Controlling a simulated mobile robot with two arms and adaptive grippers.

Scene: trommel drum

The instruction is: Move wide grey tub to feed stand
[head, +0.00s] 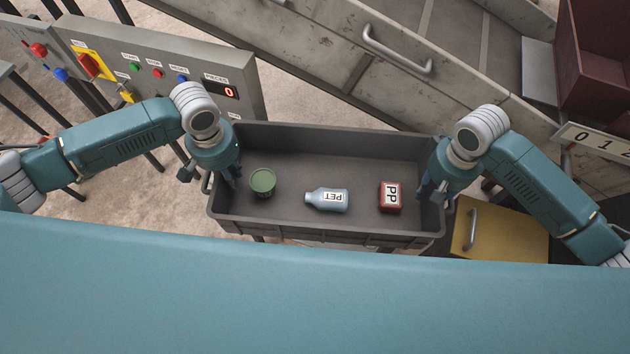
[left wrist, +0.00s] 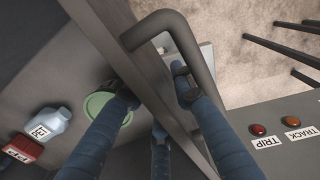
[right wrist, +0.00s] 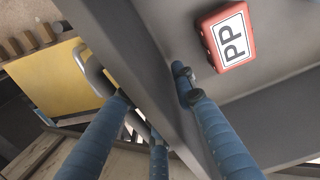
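The wide grey tub (head: 320,228) sits level in the middle of the head view. It holds a green can (head: 263,182), a pale blue PET bottle (head: 327,199) and a red PP box (head: 390,197). My left gripper (head: 230,178) is at the tub's left end wall. In the left wrist view its fingers (left wrist: 153,88) stand apart on both sides of the rim, beside the bar handle (left wrist: 180,35). My right gripper (head: 432,190) straddles the right end wall likewise, fingers (right wrist: 150,85) apart, beside that handle (right wrist: 95,68). No clear finger contact shows.
A control panel (head: 150,75) with coloured buttons and a zero display stands at the back left. A grey machine with a metal handle (head: 398,50) slopes across the back. A yellow panel (head: 500,235) lies right of the tub. A dark red bin (head: 598,65) is far right.

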